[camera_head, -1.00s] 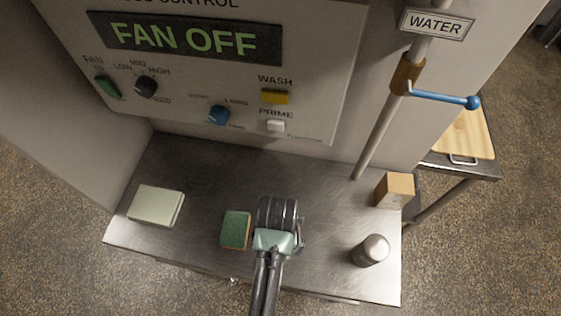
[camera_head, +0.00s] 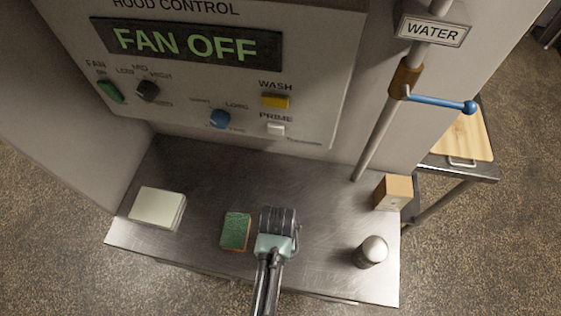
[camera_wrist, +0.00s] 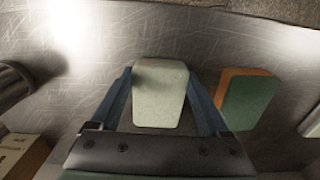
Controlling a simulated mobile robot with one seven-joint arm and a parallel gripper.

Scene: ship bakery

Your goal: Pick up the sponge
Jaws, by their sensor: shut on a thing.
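The green-topped sponge with an orange-brown side (camera_head: 236,231) lies on the metal table, just left of my gripper (camera_head: 278,220) in the head view. In the wrist view this sponge (camera_wrist: 246,100) lies outside the fingers, right of the right finger. My gripper (camera_wrist: 161,76) is shut on a pale, whitish-green block (camera_wrist: 159,105) with rounded corners, which sits between the two blue fingers. In the head view my gripper hides this block. I cannot tell whether the block is clear of the table.
On the metal table (camera_head: 200,180) stand a pale stack (camera_head: 157,207) at the left, a wooden-looking box (camera_head: 393,192) and a rounded grey cylinder (camera_head: 371,251) at the right. The hood control panel (camera_head: 190,90) and a water pipe with a blue lever (camera_head: 440,101) rise behind.

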